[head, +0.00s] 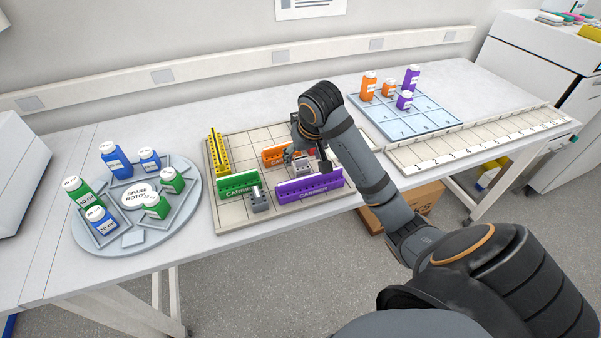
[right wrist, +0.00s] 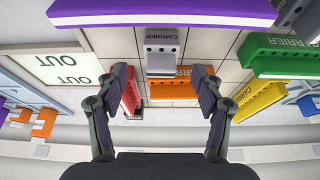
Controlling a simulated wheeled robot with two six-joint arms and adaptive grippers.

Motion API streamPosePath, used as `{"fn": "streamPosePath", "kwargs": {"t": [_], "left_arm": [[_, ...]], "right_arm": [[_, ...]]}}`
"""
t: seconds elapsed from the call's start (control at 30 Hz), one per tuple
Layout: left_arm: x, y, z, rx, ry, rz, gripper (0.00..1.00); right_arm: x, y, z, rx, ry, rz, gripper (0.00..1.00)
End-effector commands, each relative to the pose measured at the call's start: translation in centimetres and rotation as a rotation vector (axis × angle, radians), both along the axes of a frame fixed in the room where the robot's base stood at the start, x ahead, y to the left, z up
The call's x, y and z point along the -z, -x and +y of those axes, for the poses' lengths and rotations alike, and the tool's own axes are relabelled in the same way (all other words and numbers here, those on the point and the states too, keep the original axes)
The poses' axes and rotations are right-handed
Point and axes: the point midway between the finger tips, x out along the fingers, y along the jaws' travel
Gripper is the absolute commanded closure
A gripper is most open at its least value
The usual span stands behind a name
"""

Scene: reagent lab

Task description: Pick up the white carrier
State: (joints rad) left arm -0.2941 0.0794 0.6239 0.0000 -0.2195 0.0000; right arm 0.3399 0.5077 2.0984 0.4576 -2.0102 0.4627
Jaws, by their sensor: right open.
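The white carrier (right wrist: 161,50) is a small pale block with holes, lying on the gridded board between the purple carrier (right wrist: 165,12) and the orange carrier (right wrist: 182,88). In the head view the white carrier (head: 301,165) is partly covered by my right gripper (head: 307,154). In the right wrist view my right gripper (right wrist: 162,82) is open and empty, its fingers spread to either side above the orange carrier and the near end of the white one. Whether a finger touches anything I cannot tell. My left gripper is not in view.
A red carrier (right wrist: 131,98) lies close by one right finger. Green (head: 238,183), yellow (head: 218,152) and grey (head: 259,201) carriers stand on the board (head: 232,222). A round bottle tray (head: 137,241) is left; a blue numbered tray (head: 425,128) with bottles is right.

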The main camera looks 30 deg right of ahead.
Motion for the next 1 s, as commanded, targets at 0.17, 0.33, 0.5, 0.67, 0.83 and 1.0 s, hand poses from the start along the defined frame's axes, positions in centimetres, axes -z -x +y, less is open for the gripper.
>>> {"fn": "streamPosePath", "kwargs": {"t": [0.17, 0.33, 0.5, 0.67, 0.83, 1.0], "left_arm": [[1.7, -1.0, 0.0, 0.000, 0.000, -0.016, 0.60], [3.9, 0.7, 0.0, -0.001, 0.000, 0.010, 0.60], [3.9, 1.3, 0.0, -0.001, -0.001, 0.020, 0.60], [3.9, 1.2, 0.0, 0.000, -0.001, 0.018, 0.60], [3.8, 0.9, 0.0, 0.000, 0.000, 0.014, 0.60], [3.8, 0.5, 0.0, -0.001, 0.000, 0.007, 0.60]], "right_arm": [[1.8, -0.5, 0.0, 0.001, -0.002, 0.000, 0.32], [4.4, -1.4, -0.2, 0.002, -0.001, 0.002, 0.32], [4.7, -1.8, -0.3, 0.000, 0.000, 0.000, 0.32], [4.7, -1.8, -0.3, 0.000, 0.000, 0.000, 0.40], [4.7, -1.8, -0.3, 0.000, 0.000, 0.000, 0.63], [4.7, -1.8, -0.3, 0.000, 0.000, 0.000, 0.86]]}}
